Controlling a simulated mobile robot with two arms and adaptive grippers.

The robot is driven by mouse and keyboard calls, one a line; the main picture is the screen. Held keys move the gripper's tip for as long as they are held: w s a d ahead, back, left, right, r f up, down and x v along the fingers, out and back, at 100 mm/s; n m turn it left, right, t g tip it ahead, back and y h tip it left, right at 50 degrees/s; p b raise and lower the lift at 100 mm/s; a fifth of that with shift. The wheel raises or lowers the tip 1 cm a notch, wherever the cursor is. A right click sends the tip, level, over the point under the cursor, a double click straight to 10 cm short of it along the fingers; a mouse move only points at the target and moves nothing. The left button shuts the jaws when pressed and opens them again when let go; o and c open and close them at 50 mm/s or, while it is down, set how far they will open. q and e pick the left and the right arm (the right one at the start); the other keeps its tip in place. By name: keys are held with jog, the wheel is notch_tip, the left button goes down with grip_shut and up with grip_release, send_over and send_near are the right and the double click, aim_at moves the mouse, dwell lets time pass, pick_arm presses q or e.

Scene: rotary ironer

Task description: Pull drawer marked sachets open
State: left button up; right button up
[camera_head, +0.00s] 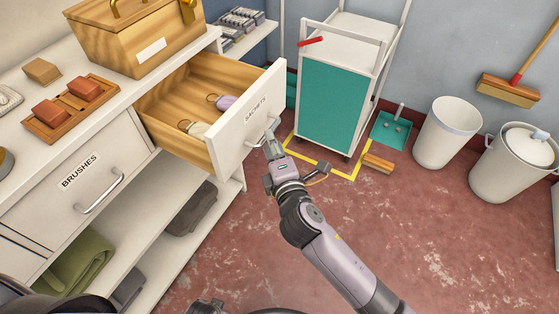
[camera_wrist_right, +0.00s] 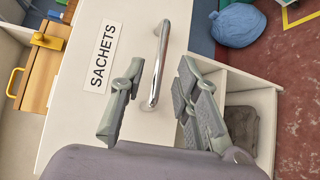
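The drawer marked SACHETS (camera_head: 236,138) stands well out from the white cabinet, its wooden inside in view. Two small sachets, one lilac (camera_head: 226,102) and one cream (camera_head: 195,129), lie in it. Its metal bar handle (camera_wrist_right: 158,62) is on the white front, beside the label (camera_wrist_right: 102,58). My right gripper (camera_head: 270,143) is at the handle. In the right wrist view its fingers (camera_wrist_right: 160,75) are apart, one on each side of the bar, with gaps visible. A grey part at the bottom edge of the head view may be my left gripper; its fingers cannot be made out.
The drawer marked BRUSHES (camera_head: 62,192) is shut, to the left. A wooden box (camera_head: 135,38) and a tray with red blocks (camera_head: 70,108) are on the cabinet top. A teal-sided trolley (camera_head: 330,108) stands beyond the open drawer.

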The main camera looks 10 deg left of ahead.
jog(key=v, duration=0.7)
jog(key=shift+s+d, duration=0.15)
jog(key=shift+s, duration=0.15)
